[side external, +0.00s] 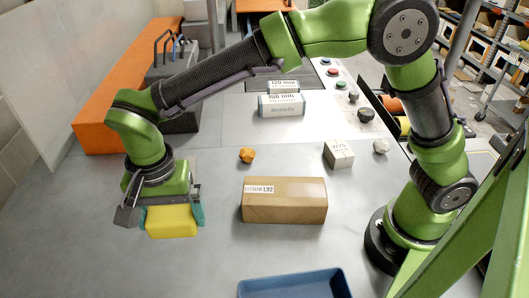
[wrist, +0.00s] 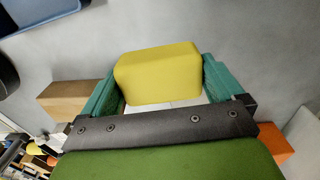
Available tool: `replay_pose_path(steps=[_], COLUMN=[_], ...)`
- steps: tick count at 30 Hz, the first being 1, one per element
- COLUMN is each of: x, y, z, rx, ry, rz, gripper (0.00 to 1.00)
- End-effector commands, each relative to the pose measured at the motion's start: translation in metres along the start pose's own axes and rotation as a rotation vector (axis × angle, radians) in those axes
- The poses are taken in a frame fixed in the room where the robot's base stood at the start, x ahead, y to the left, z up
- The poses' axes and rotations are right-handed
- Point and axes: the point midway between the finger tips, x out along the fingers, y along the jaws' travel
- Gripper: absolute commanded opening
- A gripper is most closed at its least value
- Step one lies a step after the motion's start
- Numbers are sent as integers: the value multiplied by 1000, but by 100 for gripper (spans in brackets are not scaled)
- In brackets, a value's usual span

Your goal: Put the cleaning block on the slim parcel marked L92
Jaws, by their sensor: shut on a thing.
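The cleaning block is a yellow block (side external: 171,222) at the left of the side external view; it also fills the middle of the wrist view (wrist: 158,74). My gripper (side external: 170,216) is shut on it, with a teal finger on each side, and it also shows in the wrist view (wrist: 160,82). The block is over the grey table, left of the parcel; its height above the table is hard to tell. The slim parcel marked L92 (side external: 285,205) is a brown carton with a white label, lying flat with a clear top. Its edge shows at left in the wrist view (wrist: 63,100).
A blue tray (side external: 295,284) is at the front edge. An orange faceted piece (side external: 246,155), a small white box (side external: 339,154) and a white faceted piece (side external: 381,146) lie behind the parcel. White boxes (side external: 282,105) stand farther back. The table between block and parcel is clear.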

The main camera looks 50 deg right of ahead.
Motion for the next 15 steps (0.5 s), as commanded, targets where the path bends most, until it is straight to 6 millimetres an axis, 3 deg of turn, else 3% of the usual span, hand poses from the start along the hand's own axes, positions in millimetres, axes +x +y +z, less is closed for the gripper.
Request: replay_pose_path(steps=[1, 5, 9, 15], x=[-12, -34, -48, -45], y=[9, 49, 108, 187], z=[-21, -68, -107, -125], rx=[43, 118, 160, 146], ry=[0, 1, 1, 0], rz=[-5, -3, -2, -1], gripper=[63, 63, 63, 63])
